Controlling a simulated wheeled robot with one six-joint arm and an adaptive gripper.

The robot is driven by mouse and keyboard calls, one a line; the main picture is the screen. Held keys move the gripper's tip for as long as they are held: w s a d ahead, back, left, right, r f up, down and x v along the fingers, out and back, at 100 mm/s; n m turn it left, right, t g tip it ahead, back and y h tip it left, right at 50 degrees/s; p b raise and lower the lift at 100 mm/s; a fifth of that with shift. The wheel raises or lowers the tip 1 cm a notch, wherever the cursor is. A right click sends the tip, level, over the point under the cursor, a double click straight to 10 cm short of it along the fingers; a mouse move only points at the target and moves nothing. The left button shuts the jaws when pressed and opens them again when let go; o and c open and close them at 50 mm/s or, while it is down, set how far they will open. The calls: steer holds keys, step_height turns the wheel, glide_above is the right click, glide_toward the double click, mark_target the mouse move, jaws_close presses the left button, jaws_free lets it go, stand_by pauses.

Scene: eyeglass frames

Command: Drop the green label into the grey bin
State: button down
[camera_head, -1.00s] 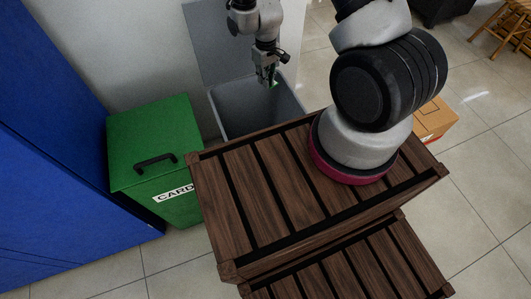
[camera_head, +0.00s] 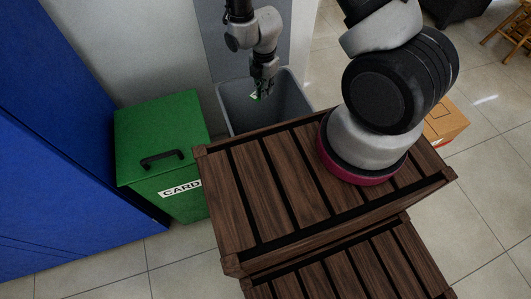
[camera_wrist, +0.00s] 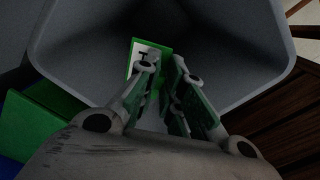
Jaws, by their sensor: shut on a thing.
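The grey bin (camera_head: 291,108) stands open with its lid (camera_head: 215,45) raised behind it. My gripper (camera_head: 262,92) points down over the bin's opening. It is shut on the green label (camera_head: 256,95), which shows as a small green and white piece at the fingertips. In the wrist view, the label (camera_wrist: 150,47) shows its green edge and white face beyond my gripper's fingers (camera_wrist: 165,72). The bin's grey walls (camera_wrist: 80,60) surround it there. The exact depth of the fingertips relative to the bin's rim is hard to tell.
A green bin (camera_head: 160,125) with a handle and a partly readable label stands left of the grey bin. A slatted wooden crate (camera_head: 262,185) is in front. A blue cabinet (camera_head: 60,160) is at the left, and a cardboard box (camera_head: 445,122) at the right.

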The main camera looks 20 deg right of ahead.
steer(key=shift+f, duration=1.5)
steer(key=c, duration=1.5)
jaws_free()
steer(key=shift+r, duration=0.1)
step_height(320, 180, up, 12)
steer(key=shift+f, duration=0.1)
